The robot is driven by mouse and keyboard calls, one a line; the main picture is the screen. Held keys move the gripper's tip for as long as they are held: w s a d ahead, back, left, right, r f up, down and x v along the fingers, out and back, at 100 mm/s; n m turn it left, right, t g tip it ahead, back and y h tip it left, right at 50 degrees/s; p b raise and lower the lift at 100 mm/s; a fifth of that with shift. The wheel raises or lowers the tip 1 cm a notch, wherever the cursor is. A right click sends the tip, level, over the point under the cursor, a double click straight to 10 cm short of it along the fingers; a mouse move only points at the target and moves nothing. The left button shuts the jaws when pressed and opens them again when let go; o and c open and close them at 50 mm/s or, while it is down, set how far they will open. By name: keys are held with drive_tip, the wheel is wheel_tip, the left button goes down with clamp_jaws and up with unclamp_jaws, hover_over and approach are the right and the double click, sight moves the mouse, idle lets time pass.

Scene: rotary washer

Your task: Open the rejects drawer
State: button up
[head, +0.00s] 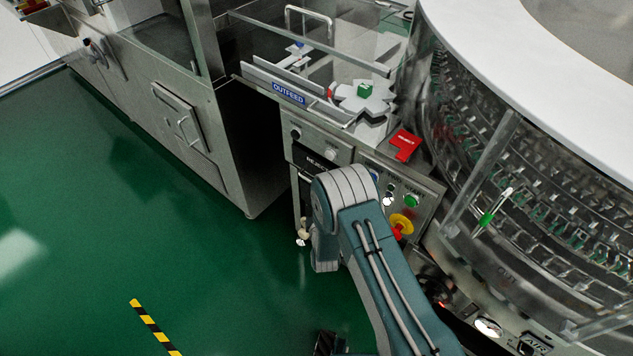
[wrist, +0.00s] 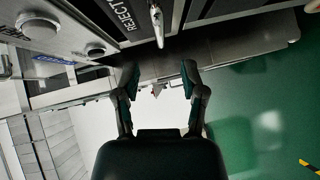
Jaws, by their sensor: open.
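The rejects drawer (head: 312,160) has a black front with white lettering, partly hidden behind my arm in the head view. It sits below the outfeed in the steel cabinet. In the wrist view its dark front (wrist: 108,12) is at the top, with part of the lettering showing. A slim metal handle (wrist: 157,24) sticks out beside the lettering. My gripper (wrist: 160,78) is open and empty, with its fingers spread below the handle in that picture and apart from it. In the head view my arm hides most of the gripper. The drawer looks shut.
Round knobs (wrist: 39,26) sit beside the drawer. A panel with a green button (head: 411,201) and a red-and-yellow emergency stop (head: 402,224) is right of it. The rotary washer (head: 500,160) stands at the right. Open green floor (head: 150,240) lies left.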

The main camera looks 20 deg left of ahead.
drive_tip(key=shift+x, duration=4.7)
drive_tip(key=shift+s+a, duration=0.1)
drive_tip(key=shift+a, duration=0.05)
clamp_jaws()
